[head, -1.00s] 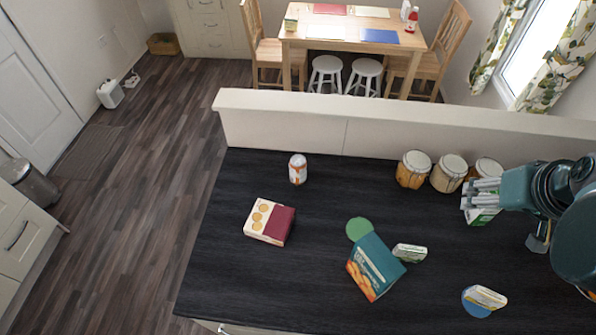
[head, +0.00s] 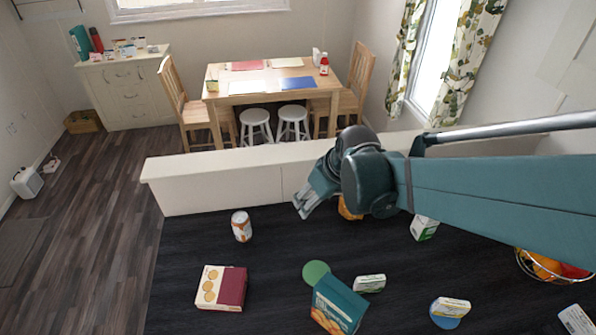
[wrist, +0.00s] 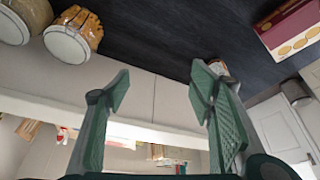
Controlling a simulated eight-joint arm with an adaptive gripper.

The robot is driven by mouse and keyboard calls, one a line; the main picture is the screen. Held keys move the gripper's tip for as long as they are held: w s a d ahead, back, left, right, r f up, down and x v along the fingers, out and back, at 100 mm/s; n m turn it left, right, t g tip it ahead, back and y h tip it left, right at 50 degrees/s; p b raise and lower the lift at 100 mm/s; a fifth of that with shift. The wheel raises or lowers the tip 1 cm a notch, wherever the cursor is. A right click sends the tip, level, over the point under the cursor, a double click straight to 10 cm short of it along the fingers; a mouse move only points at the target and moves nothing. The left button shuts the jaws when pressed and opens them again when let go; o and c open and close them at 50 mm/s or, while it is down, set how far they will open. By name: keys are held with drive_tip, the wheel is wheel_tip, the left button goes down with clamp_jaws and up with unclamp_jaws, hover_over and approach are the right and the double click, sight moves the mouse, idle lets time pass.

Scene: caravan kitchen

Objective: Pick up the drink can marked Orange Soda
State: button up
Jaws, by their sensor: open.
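A small drink can (head: 241,226), white and orange, stands upright on the dark counter (head: 190,255) near the low ledge in the head view. Its lettering is too small to read. My gripper (head: 303,204) is up and to the right of the can in the head view, apart from it. In the wrist view my gripper (wrist: 160,88) shows two green fingers spread wide with nothing between them. A small part of what looks like the can (wrist: 219,67) shows behind the right finger; the rest is hidden.
A cream ledge (head: 215,183) runs along the counter's back. A biscuit box (head: 221,288), a teal box (head: 337,305) and a green disc (head: 315,272) lie nearer. Canisters (wrist: 70,42) stand near my gripper, mostly hidden by my arm in the head view. Counter around the can is clear.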

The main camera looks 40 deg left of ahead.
sight(246, 222)
drive_tip(key=s+a+f+n, duration=0.1)
drive_tip(key=s+a+f, duration=0.2)
drive_tip(key=a, duration=0.2)
drive_tip(key=s+a+f+n+g, duration=0.1)
drive_tip(key=s+a+f, duration=0.3)
drive_tip(key=a, duration=0.2)
drive_tip(key=s+a+f+n+g, duration=0.1)
drive_tip(key=s+a+f+n, duration=0.1)
drive_tip(key=a, duration=0.4)
drive_tip(key=shift+s+a+f+b, duration=0.2)
drive_tip(key=shift+s+f+b, duration=0.2)
drive_tip(key=shift+s+f, duration=0.45)
drive_tip(key=shift+s+a+f, duration=0.25)
drive_tip(key=shift+s+a, duration=0.1)
drive_tip(key=shift+f, duration=0.1)
drive_tip(key=shift+x, duration=1.2)
drive_tip(key=shift+a+f, duration=0.1)
drive_tip(key=shift+x, duration=2.5)
drive_tip(key=shift+c, duration=0.7)
drive_tip(key=c, duration=1)
